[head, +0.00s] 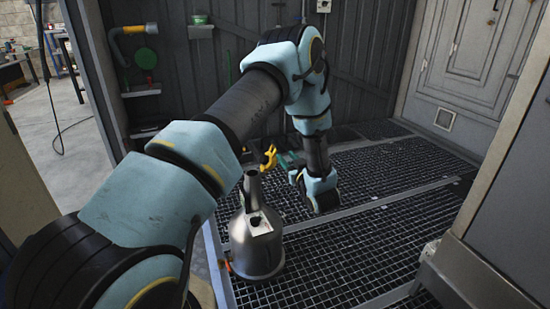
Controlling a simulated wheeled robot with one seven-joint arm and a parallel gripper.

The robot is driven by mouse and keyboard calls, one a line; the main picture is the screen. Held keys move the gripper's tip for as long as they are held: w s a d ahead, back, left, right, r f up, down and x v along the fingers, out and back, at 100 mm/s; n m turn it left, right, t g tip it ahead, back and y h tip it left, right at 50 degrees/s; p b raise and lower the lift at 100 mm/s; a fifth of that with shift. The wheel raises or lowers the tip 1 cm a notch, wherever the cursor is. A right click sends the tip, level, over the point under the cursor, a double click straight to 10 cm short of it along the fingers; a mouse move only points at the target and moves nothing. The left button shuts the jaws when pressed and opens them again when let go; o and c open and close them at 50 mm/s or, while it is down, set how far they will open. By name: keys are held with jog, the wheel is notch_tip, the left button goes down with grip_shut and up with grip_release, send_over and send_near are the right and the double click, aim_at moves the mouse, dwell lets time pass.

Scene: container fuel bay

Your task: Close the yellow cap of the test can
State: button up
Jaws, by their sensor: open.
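The test can (257,245) is a silvery metal can with a conical top and a narrow neck, standing upright on the grating. A yellow part (269,157), which looks like its cap tilted up, shows just above and right of the neck's top. Its joint with the neck is too small to make out. My gripper (325,202) is at the low end of my arm, to the right of the can and apart from it. Its fingers are dark and hard to make out; it is open and I see nothing held.
The floor is dark metal grating (370,250), free to the right of the can. A grey metal cabinet or step (465,275) stands at the right edge. A doorway opens at the left.

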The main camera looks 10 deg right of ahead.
aim_at(277, 147)
jog(key=w, duration=0.3)
jog(key=w+a, duration=0.1)
jog(key=w, duration=0.6)
jog(key=shift+w+a+f+b, duration=0.1)
jog(key=shift+a+f+b, duration=0.05)
jog(key=shift+a+b, duration=0.15)
jog(key=shift+c, duration=0.2)
grip_shut()
jog(key=shift+d, duration=0.25)
dwell(0.6)
